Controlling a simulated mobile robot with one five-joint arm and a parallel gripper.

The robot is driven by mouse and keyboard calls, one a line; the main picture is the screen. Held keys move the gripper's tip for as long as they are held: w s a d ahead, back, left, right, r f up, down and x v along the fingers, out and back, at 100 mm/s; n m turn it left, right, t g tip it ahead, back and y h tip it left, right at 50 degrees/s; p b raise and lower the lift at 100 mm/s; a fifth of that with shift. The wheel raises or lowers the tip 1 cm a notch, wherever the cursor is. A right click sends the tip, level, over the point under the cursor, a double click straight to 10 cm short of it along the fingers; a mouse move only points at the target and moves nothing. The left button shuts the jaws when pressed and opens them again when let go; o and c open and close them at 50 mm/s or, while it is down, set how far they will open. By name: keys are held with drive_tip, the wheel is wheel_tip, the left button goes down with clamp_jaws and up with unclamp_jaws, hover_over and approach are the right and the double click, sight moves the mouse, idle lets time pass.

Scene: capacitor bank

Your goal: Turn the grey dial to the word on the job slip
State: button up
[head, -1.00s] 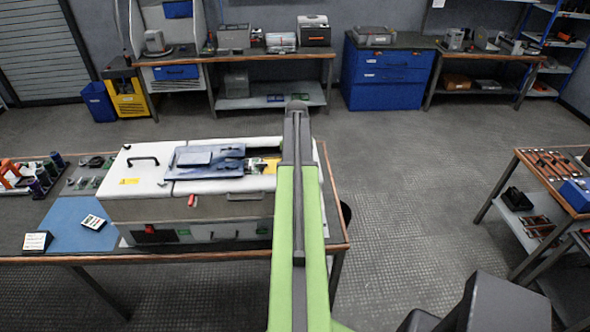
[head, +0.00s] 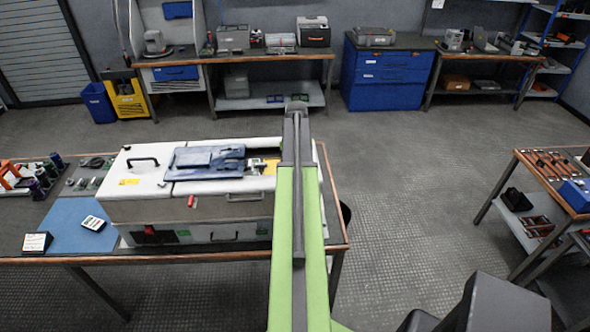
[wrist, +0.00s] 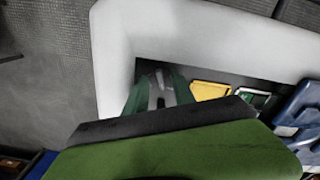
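A white cabinet (head: 148,187) with a grey front lies on the bench, with an opening in its top. My green arm reaches over its right end and hides part of the opening in the head view. In the wrist view my gripper (wrist: 160,92) points down into the opening near its left end, with dark green sides and a pale grey shape between them. I cannot tell whether that grey shape is the dial or part of my gripper. A small white card (head: 37,242), perhaps the job slip, stands at the bench's left front; its writing is too small to read.
A yellow piece (wrist: 210,91) and a green-edged part (wrist: 255,101) sit in the opening beside my gripper. A blue object (wrist: 300,120) lies at the right. The opening's white rim (wrist: 215,35) is close by. A blue mat (head: 65,222) covers the bench's left.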

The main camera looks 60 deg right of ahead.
wheel_tip(320, 180, up, 18)
drive_tip(key=p, duration=1.7)
drive_tip(key=shift+f, duration=0.25)
drive_tip(key=w+a+f+n+b, duration=0.1)
drive_tip(key=w+a+f+b, duration=0.35)
drive_tip(key=a, duration=0.45)
drive_tip(key=w+a+f+n+b, duration=0.1)
drive_tip(key=w+a+f+b, duration=0.2)
drive_tip(key=w+a, duration=0.4)
drive_tip(key=w+a+f+n+b, duration=0.1)
drive_tip(key=w+a+f+b, duration=0.3)
drive_tip(key=a, duration=0.6)
drive_tip(key=a+f+n+b, duration=0.1)
drive_tip(key=a+f+b, duration=0.2)
drive_tip(key=a, duration=0.8)
drive_tip(key=a+f+n+b, duration=0.1)
drive_tip(key=a+f+b, duration=0.3)
drive_tip(key=a, duration=0.7)
drive_tip(key=a+f+n+b, duration=0.1)
drive_tip(key=a+f+b, duration=0.3)
drive_tip(key=a, duration=0.8)
drive_tip(key=shift+w+f, duration=0.2)
drive_tip(key=shift+f, duration=0.15)
